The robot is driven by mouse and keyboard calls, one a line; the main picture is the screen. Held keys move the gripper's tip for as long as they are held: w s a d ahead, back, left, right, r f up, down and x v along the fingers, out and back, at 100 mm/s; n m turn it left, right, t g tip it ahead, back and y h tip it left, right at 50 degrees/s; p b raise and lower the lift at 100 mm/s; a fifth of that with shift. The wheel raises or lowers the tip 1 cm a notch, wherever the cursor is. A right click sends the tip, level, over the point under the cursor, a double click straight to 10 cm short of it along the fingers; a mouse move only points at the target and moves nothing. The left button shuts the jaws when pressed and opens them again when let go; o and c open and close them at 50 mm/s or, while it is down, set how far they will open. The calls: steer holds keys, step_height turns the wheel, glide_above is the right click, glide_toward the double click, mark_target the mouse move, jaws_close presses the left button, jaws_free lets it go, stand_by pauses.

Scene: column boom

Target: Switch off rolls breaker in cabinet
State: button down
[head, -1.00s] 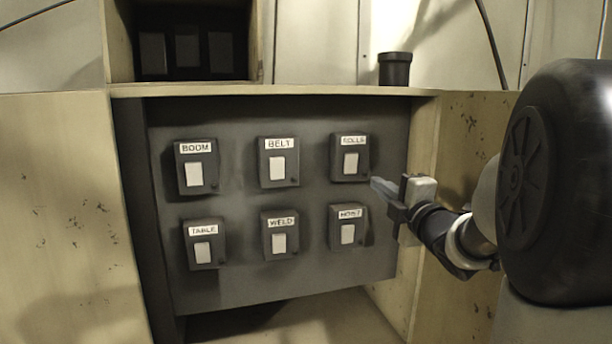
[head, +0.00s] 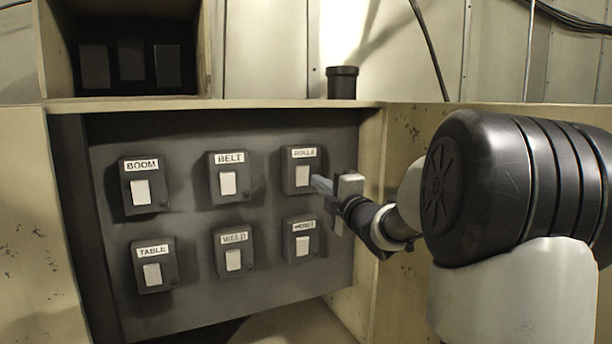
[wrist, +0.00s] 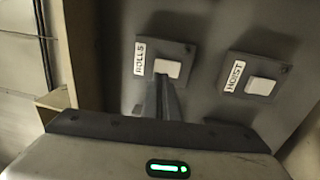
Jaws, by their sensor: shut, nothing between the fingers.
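The rolls breaker (head: 301,171) is a dark box with a white rocker and a ROLLS label, at the top right of the grey panel (head: 200,290) in the cabinet. It also shows in the wrist view (wrist: 167,69), label turned sideways. My gripper (head: 318,184) is shut and empty, its fingertips at the lower right edge of the rolls rocker. In the wrist view the closed fingers (wrist: 166,90) reach up to the rocker's lower edge and overlap it; I cannot tell whether they touch. The rocker's position, on or off, is not clear.
The hoist breaker (head: 302,240) sits directly below rolls. The belt (head: 228,180), boom (head: 142,186), weld (head: 234,250) and table (head: 154,267) breakers fill the rest. The cabinet's right wall (head: 370,215) stands close beside my gripper. A black cylinder (head: 342,82) stands on the top ledge.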

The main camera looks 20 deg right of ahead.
mark_target(304, 171)
steer(key=w, duration=0.6)
steer(key=shift+a+r, duration=0.1)
steer(key=shift+r, duration=0.25)
steer(key=shift+r+p, duration=0.1)
steer(key=shift+p, duration=0.2)
steer(key=shift+w+r+p, duration=0.1)
steer(key=shift+r+p, duration=0.15)
steer(key=shift+p, duration=0.2)
steer(key=shift+f, duration=0.25)
steer(key=shift+g, duration=0.3)
